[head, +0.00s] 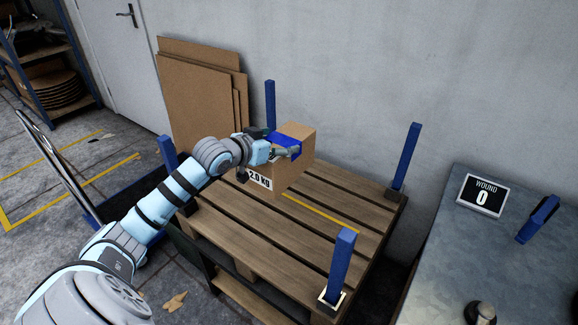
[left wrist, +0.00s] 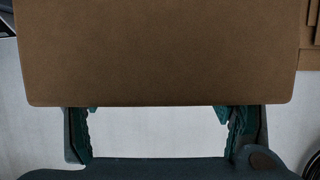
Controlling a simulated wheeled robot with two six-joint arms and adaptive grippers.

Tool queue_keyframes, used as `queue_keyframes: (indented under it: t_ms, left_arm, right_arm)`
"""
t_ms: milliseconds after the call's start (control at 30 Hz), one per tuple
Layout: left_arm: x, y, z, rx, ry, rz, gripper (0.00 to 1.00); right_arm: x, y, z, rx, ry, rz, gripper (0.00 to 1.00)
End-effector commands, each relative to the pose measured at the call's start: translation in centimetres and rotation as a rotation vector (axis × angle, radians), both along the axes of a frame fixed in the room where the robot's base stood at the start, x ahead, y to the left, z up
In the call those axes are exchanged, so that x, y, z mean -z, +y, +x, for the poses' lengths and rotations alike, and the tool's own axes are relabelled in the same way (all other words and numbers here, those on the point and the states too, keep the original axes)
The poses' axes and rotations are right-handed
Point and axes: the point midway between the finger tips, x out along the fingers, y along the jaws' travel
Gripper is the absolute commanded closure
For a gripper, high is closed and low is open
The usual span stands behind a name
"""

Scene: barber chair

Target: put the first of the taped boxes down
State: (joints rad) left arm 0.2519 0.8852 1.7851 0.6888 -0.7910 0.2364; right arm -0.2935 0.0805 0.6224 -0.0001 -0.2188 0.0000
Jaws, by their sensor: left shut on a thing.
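A brown cardboard box (head: 298,170) with blue tape on its top edge and a "2.0 kg" label is in my left gripper (head: 280,150). The gripper is shut on it from the left side. The box is over the wooden pallet (head: 262,237), towards its back left; I cannot tell whether its base touches the slats. In the left wrist view the box (left wrist: 160,52) fills the upper part, between and beyond the fingers of the left gripper (left wrist: 162,125). The box's far side is hidden. My right gripper is not in view.
Blue posts stand at the pallet's corners, such as the front right post (head: 340,262) and back right post (head: 406,156). A yellow line (head: 320,213) crosses the slats. Flat cardboard (head: 197,95) leans on the wall. A metal table (head: 487,262) with a "WOUND 0" display (head: 482,197) stands right.

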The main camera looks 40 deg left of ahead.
Motion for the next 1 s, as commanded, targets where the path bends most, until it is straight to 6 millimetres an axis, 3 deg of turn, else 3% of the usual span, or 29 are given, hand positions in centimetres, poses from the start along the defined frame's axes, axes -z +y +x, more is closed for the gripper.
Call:
queue_keyframes:
  t_ms: [167, 400, 667, 867, 1000]
  left_arm:
    - [5.6, 0.0, 0.0, 0.000, -0.005, -0.002, 0.85]
    - [11.7, 0.0, -0.1, -0.001, -0.009, 0.000, 0.85]
    - [13.9, 0.1, -0.1, -0.002, -0.009, 0.001, 0.85]
    - [17.2, 0.1, -0.2, -0.002, -0.008, 0.000, 0.85]
    - [17.4, 0.1, -0.1, -0.002, -0.010, 0.001, 0.85]
  right_arm:
    - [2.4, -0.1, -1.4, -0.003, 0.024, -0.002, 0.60]
    - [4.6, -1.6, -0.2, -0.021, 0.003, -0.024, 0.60]
    - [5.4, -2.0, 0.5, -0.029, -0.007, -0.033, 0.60]
    - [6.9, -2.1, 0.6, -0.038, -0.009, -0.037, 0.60]
    - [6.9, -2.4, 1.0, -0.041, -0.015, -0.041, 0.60]
